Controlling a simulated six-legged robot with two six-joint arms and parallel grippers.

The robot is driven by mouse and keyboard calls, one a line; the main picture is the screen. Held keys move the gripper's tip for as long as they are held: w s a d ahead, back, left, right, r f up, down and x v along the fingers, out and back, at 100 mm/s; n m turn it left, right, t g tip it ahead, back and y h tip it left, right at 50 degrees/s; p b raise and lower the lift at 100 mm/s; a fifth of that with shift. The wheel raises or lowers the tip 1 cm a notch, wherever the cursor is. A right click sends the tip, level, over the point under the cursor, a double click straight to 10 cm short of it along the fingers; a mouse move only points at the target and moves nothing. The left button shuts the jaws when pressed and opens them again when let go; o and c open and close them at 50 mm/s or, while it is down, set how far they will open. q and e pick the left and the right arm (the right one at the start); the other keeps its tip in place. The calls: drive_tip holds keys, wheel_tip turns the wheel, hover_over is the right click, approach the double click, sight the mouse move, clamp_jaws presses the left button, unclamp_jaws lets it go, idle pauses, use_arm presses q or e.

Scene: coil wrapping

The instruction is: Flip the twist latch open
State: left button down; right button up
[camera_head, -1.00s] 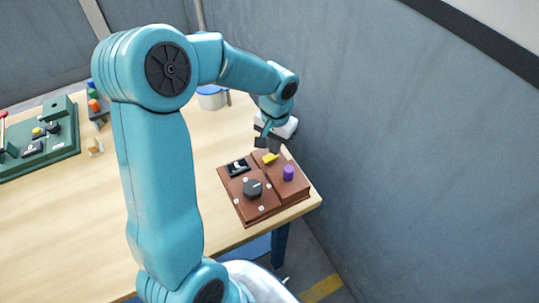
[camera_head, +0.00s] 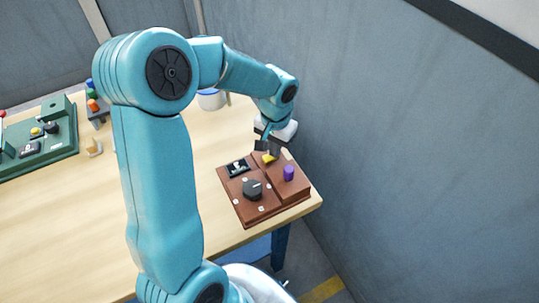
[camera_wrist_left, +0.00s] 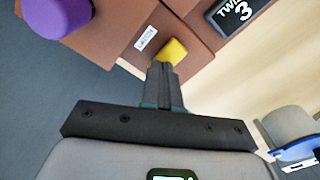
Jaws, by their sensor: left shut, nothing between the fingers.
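The brown box (camera_head: 236,201) stands at the right corner of the table. A small yellow piece (camera_head: 268,158), which looks like the latch, sits on its raised part; it also shows in the left wrist view (camera_wrist_left: 173,50). My left gripper (camera_head: 267,147) is just above and beside it. In the left wrist view its fingers (camera_wrist_left: 163,76) are shut and empty, with the tips close to the yellow piece's edge. I cannot tell whether they touch. The fingers partly cover the yellow piece. My right gripper is not in view.
A purple knob (camera_head: 289,173) and a black dial (camera_head: 252,189) stand up from the box. A green panel (camera_head: 55,153) lies at the left. A blue-grey wall (camera_head: 400,150) rises close on the right.

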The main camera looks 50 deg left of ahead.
use_arm(q)
drive_tip(key=shift+r+p, duration=0.4)
wheel_tip(320, 180, up, 2)
drive_tip(key=shift+r+p, duration=0.2)
drive_tip(key=shift+p, duration=0.65)
wheel_tip(320, 180, up, 2)
drive_tip(key=shift+r+p, duration=0.1)
drive_tip(key=shift+p, duration=0.65)
drive_tip(key=shift+r+p, duration=0.55)
drive_tip(key=shift+r, duration=0.25)
drive_tip(key=shift+f, duration=0.1)
drive_tip(key=shift+s+d, duration=0.1)
